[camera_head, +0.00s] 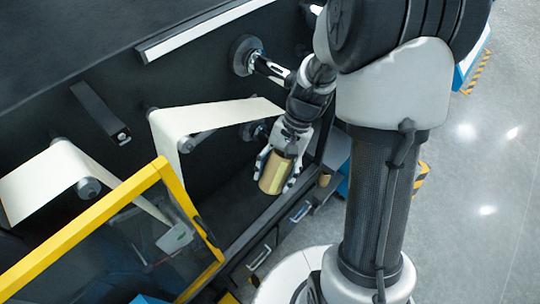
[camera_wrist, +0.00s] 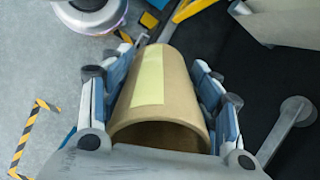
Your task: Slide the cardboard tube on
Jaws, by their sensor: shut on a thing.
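A tan cardboard tube (camera_head: 272,178) with a pale yellow strip is held in my gripper (camera_head: 276,174) in the head view, in front of the dark machine panel. In the wrist view the tube (camera_wrist: 180,92) lies between the blue-and-grey fingers of my gripper (camera_wrist: 162,70), its hollow near end open toward the camera. The fingers are shut on its sides. A shaft with a round dark flange (camera_head: 243,56) sticks out of the panel above my gripper. The tube is apart from the upper shaft.
Pale film (camera_head: 215,116) runs over rollers left of my gripper. A yellow-framed clear guard (camera_head: 120,208) stands open at the lower left. Drawers (camera_head: 262,258) lie below. A grey roller or bar (camera_wrist: 288,122) shows at right in the wrist view. Open floor (camera_head: 490,180) is at right.

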